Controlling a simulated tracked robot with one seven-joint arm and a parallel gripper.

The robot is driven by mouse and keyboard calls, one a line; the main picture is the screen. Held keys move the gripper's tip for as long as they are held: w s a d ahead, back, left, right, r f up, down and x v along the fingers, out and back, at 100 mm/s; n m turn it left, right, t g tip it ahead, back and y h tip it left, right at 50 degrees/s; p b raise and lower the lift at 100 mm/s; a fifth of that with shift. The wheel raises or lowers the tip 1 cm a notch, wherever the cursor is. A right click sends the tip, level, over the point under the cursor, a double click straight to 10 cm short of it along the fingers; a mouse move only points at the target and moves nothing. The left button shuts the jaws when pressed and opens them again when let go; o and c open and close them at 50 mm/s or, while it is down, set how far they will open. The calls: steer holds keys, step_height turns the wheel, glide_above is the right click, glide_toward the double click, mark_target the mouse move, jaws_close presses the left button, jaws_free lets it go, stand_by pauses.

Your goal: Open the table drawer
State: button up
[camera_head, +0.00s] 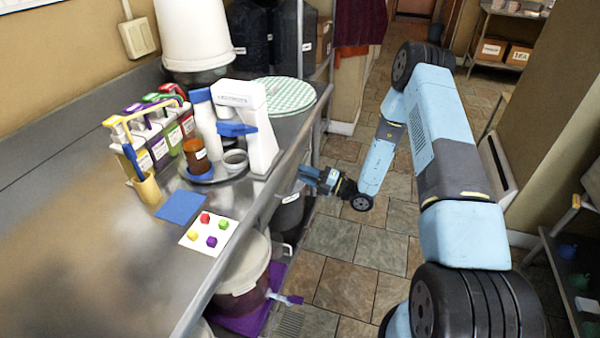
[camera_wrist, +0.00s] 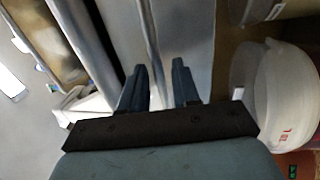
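The steel table (camera_head: 95,240) runs along the left of the head view. Its drawer cannot be clearly made out there, as the front face is seen at a steep angle. My gripper (camera_head: 308,176) is beside the table's front edge, at the far part of the table, with its fingers pointing toward it. In the wrist view my gripper (camera_wrist: 160,85) has its two dark fingers apart. A thin metal bar (camera_wrist: 148,30), perhaps the drawer handle, runs down between them in front of a grey metal panel (camera_wrist: 188,35). I cannot tell whether the fingers touch the bar.
On the table stand a white stirrer-like device (camera_head: 262,130), a brown jar (camera_head: 196,156), a rack of colored packets (camera_head: 160,140) and a card with colored cubes (camera_head: 208,233). A white bucket (camera_head: 245,268) stands beneath the tabletop.

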steer(key=shift+x, duration=1.1)
steer(key=shift+c, duration=0.3)
jaws_close()
